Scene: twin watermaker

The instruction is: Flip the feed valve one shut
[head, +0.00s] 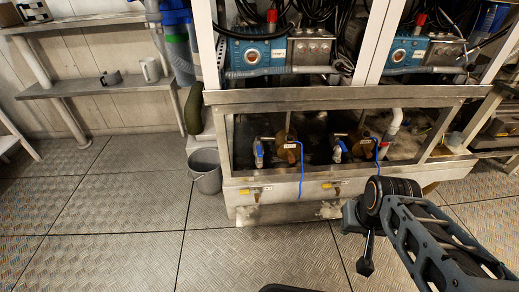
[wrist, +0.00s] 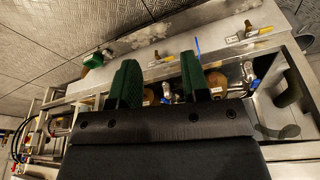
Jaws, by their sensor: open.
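Two yellow-handled valves are on the front lip of the watermaker's lower tray, left (head: 255,190) and right (head: 333,184) in the head view. Two blue-handled valves, left (head: 259,152) and right (head: 338,150), are inside the tray's frame. Small labels are too small to read, so I cannot tell which is feed valve one. In the wrist view, my gripper (wrist: 159,80) is open, its two green fingers apart with nothing held. Yellow-handled valves (wrist: 160,58) (wrist: 250,33) show beyond the fingers, apart from them. In the head view I cannot make out the fingers.
A grey bucket (head: 206,171) stands left of the tray. Blue pumps (head: 257,52) (head: 407,52) sit above, behind the metal frame (head: 330,97). A blue tube (head: 301,170) hangs over the front. A wall shelf (head: 100,87) is at left. The floor at left is clear.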

